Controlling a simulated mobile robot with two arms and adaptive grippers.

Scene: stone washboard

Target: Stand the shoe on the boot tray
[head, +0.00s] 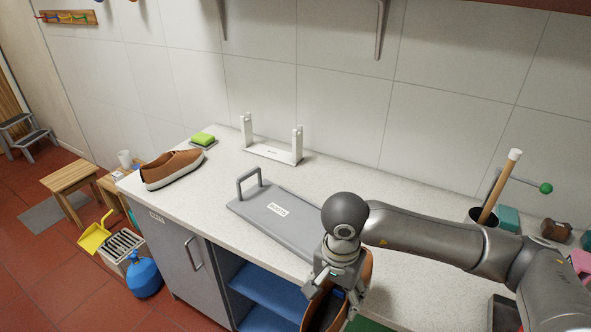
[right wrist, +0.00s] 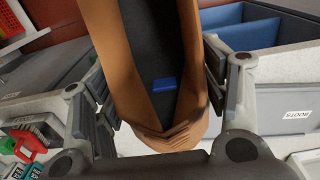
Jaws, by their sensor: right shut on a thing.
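My right gripper (head: 333,290) is shut on a brown shoe (head: 366,270) and holds it toe-down or tilted near the counter's front edge; I cannot tell its exact tilt. In the right wrist view the shoe (right wrist: 195,80) sits between the fingers, its dark inside with a blue patch facing the camera. The grey boot tray (head: 300,236), with a raised handle and a BOOTS label, lies on the counter left of the gripper. A matching brown shoe (head: 172,168) rests on the counter's left end. My left gripper is not in view.
A dark pot (head: 482,218) with a wooden handle stands at the right. Blue shelves (head: 268,290) are open below the counter. The tray top looks clear.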

